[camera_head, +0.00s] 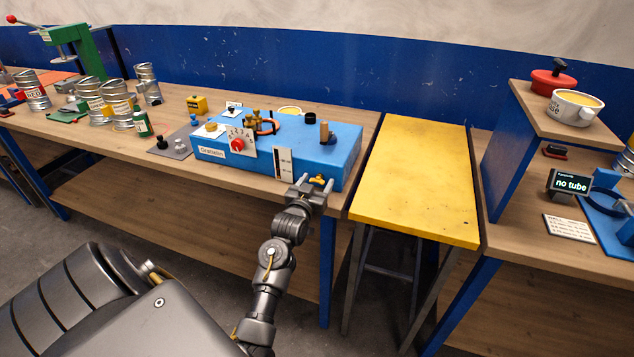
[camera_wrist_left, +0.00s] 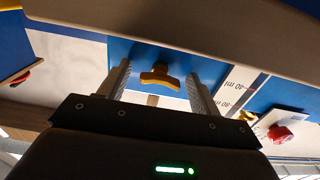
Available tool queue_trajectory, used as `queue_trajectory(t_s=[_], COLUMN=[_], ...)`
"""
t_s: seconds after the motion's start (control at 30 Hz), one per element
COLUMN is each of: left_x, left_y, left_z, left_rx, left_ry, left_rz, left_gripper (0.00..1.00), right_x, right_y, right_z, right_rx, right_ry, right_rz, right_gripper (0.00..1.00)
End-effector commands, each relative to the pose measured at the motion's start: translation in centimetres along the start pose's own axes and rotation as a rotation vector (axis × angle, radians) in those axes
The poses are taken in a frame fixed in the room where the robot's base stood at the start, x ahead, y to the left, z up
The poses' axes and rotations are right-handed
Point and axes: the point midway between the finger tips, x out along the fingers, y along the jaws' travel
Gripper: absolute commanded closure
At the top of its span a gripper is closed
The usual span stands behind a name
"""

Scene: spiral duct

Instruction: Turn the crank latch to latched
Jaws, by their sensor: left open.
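A yellow T-shaped handle (camera_head: 317,179), which looks like the crank latch, is on the front face of the blue box (camera_head: 345,150), near its right end. In the left wrist view the yellow handle (camera_wrist_left: 158,76) shows between the two fingers, against the blue panel. My left gripper (camera_head: 315,184) is open in front of the box, with one finger on each side of the handle and a visible gap to each. Whether the fingertips reach past the handle is hard to tell. My right gripper is not in view.
A white scale plate (camera_head: 283,162) and a red knob (camera_head: 238,145) are on the box front, left of the handle. Several metal cans stand farther left on the wooden bench. A yellow-topped table (camera_head: 415,170) stands to the right, its top clear.

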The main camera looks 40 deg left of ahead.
Motion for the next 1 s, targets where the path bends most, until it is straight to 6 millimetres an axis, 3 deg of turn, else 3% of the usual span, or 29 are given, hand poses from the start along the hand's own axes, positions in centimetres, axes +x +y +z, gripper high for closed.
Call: queue_trajectory(t_s=[0.27,0.63,1.0], left_x=[0.19,0.17,0.18], left_y=[0.0,0.03,0.11], left_z=[0.01,0.02,-0.06], left_rx=[0.0,0.0,0.075], left_ry=[0.0,0.0,-0.001], left_rz=[0.0,0.0,0.004], left_gripper=[0.36,0.81,0.81], right_x=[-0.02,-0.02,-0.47], right_y=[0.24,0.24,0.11], right_z=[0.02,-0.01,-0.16], right_rx=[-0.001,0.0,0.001], right_ry=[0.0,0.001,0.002], right_rz=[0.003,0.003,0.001], right_gripper=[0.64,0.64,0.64])
